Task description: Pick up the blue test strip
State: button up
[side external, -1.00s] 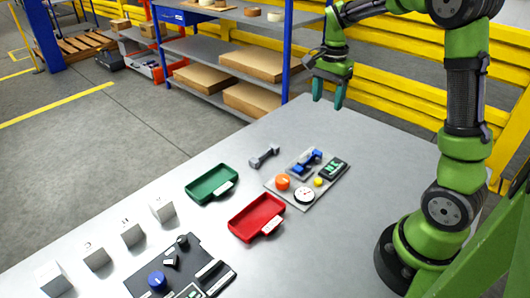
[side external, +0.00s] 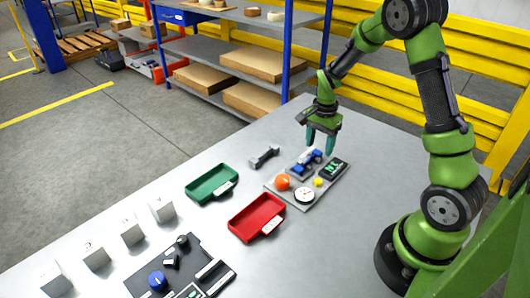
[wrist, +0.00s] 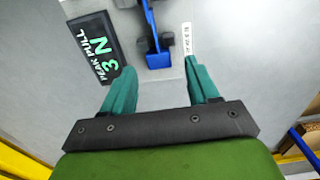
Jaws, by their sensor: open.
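The blue test strip (wrist: 151,22) shows at the top of the wrist view as a narrow blue piece running down to a black fitting with a blue block. In the side external view the blue fixture (side external: 305,161) stands on a light grey plate (side external: 278,193); the strip cannot be told apart from it there. My gripper (side external: 320,146) is open and empty, fingers pointing down, above and just behind the fixture. In the wrist view its two teal fingertips (wrist: 162,70) are spread to either side of the strip's line, apart from it.
Beside the strip are a black display (wrist: 96,47) reading "PEAK PULL 3 N" and a white label (wrist: 189,41). The plate also carries an orange knob (side external: 282,182), a dial (side external: 304,195) and a yellow button (side external: 318,182). Green (side external: 201,193) and red (side external: 244,222) trays stand nearby.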

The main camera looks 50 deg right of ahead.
jog(key=shift+f, duration=0.9)
jog(key=shift+c, duration=0.2)
grip_shut()
jog(key=shift+r, duration=0.15)
